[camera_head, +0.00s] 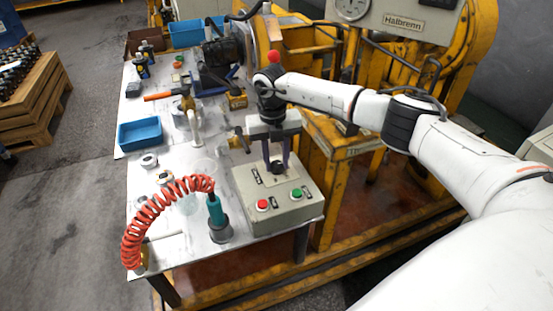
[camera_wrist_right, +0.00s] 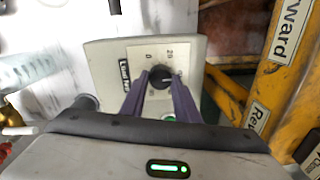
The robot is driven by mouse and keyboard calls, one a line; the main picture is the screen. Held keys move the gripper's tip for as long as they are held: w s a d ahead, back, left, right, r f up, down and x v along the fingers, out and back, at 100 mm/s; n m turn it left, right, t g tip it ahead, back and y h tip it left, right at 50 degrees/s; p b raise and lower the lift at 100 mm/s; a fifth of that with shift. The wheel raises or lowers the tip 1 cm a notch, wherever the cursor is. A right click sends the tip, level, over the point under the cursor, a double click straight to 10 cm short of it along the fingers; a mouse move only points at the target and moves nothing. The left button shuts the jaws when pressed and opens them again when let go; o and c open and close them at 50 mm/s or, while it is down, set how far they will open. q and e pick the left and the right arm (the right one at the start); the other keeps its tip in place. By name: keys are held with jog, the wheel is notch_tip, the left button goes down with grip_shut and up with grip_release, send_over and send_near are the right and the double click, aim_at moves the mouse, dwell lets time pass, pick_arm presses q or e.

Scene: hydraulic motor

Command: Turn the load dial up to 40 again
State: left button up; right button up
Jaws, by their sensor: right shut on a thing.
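The load dial (camera_head: 277,167) is a small black knob on top of a grey control box (camera_head: 243,182). It also shows in the right wrist view (camera_wrist_right: 159,76), with scale marks 0 and 20 beyond it and a black label at its left. A pale mark shows on the knob, but I cannot read its exact setting. My right gripper (camera_head: 278,160) points down over the box, its purple fingers shut on the dial from both sides. The fingers and wrist hide part of the scale. My left gripper is not in view.
A red button (camera_head: 262,205) and a green button (camera_head: 296,193) sit on the box in front of the dial. A teal tool (camera_head: 215,210) with a red coiled hose (camera_head: 150,216) stands at its left. Yellow machine framing (camera_head: 325,185) rises close on the right.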

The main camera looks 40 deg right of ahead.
aim_at(274, 165)
dwell(0.3)
jog(key=o, duration=1)
jog(key=shift+o, duration=0.2)
notch_tip(274, 165, up, 10)
jog(key=shift+w+a+r+b, duration=0.15)
jog(key=shift+a+r+b, duration=0.05)
jog(key=shift+a+b, duration=0.1)
